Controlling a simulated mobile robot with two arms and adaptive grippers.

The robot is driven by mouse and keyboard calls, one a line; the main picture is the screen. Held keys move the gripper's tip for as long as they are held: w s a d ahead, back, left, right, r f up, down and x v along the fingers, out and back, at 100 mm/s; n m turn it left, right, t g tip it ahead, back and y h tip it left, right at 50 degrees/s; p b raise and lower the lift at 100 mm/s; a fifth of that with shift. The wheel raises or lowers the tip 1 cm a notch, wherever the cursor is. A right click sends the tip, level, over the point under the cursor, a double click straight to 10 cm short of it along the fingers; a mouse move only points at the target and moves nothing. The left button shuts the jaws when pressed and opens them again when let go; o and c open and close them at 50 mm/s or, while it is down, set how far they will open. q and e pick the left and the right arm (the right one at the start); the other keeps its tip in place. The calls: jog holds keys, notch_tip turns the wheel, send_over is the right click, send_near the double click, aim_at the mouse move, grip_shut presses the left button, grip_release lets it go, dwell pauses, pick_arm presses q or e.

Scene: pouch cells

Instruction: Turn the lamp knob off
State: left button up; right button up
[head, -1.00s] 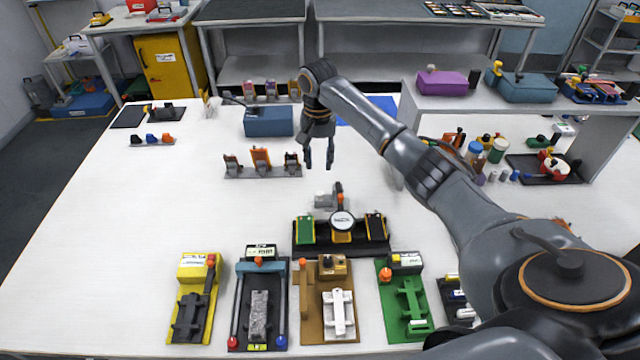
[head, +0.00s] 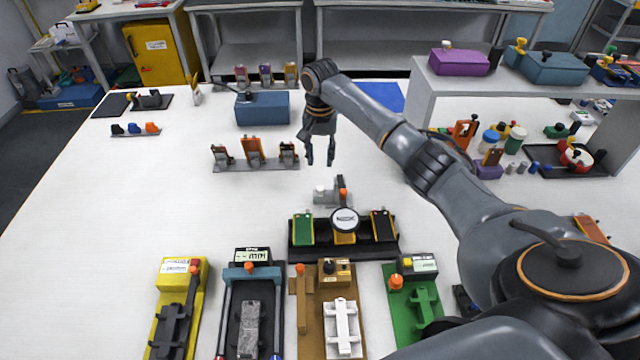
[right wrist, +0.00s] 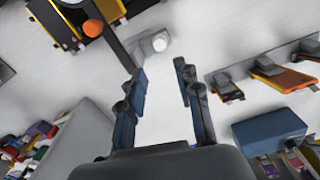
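No part is plainly marked as the lamp knob, and I cannot tell for sure which one it is. A round white disc with dark lettering (head: 344,220) stands on a black base (head: 343,252) at the table's middle. Just behind it are a small grey block with a white cylinder (head: 322,193) and an orange-tipped lever. The white cylinder (right wrist: 160,42) and an orange ball (right wrist: 93,28) also show in the right wrist view, beyond the fingers. My right gripper (head: 320,161) is open and empty, pointing down above the table behind that block. My left gripper is out of view.
A brown station (head: 317,340) with a small knobbed box (head: 333,270) stands in front, between black and green stations. A blue box (head: 262,107) and a rack of clamps (head: 254,164) lie back left. A raised shelf (head: 500,83) stands at right.

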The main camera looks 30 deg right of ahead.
aim_at(320, 188)
notch_tip(320, 188, down, 11)
jog(key=shift+p, duration=0.4)
grip_shut()
